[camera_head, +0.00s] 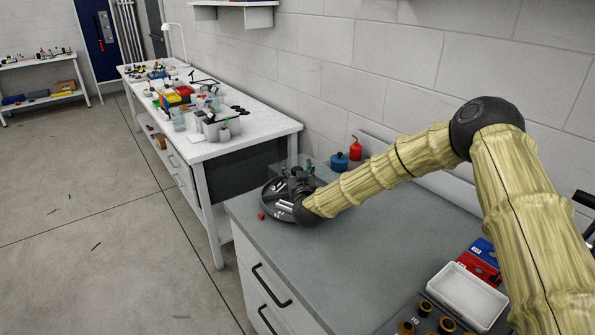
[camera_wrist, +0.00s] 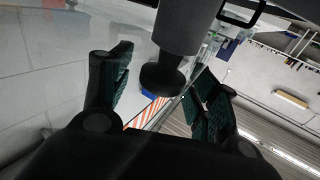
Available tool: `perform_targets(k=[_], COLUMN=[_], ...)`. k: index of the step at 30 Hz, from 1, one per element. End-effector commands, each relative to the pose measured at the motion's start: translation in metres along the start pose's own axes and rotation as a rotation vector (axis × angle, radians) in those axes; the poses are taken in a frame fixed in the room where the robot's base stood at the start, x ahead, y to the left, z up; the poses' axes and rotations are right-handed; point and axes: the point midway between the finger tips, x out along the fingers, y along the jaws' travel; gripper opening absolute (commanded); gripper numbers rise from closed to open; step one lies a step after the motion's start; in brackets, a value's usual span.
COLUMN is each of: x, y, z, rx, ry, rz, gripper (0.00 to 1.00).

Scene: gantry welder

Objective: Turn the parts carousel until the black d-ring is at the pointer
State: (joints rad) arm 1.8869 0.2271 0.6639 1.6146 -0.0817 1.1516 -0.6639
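The parts carousel (camera_head: 273,202) looks like a dark round disc at the far left corner of the grey counter. My gripper (camera_head: 296,176) is over it, and my wrist hides much of its right side. A small red piece (camera_head: 262,216) sits at its front left edge; I cannot tell whether it is the pointer. In the wrist view my gripper (camera_wrist: 160,88) is open, its two dark fingers well apart. A dark grey post with a black end (camera_wrist: 165,78) shows between the fingers, with no clear contact. I cannot make out the black d-ring.
A blue container (camera_head: 339,162) and a red bottle (camera_head: 355,149) stand behind the carousel by the wall. A white tray (camera_head: 467,296) and red and blue boxes lie at the front right. The counter's middle (camera_head: 375,245) is clear. A cluttered white bench (camera_head: 245,140) stands beyond.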

Motion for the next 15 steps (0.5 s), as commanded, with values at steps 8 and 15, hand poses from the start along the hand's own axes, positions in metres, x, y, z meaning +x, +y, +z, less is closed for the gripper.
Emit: perform_targets(k=[8,15], x=[-0.007,-0.041], y=[0.0,0.0], z=[0.002,0.002], rx=[0.0,-0.001], ry=[-0.002,-0.003], rz=[-0.001,-0.002], gripper=[0.6,0.6])
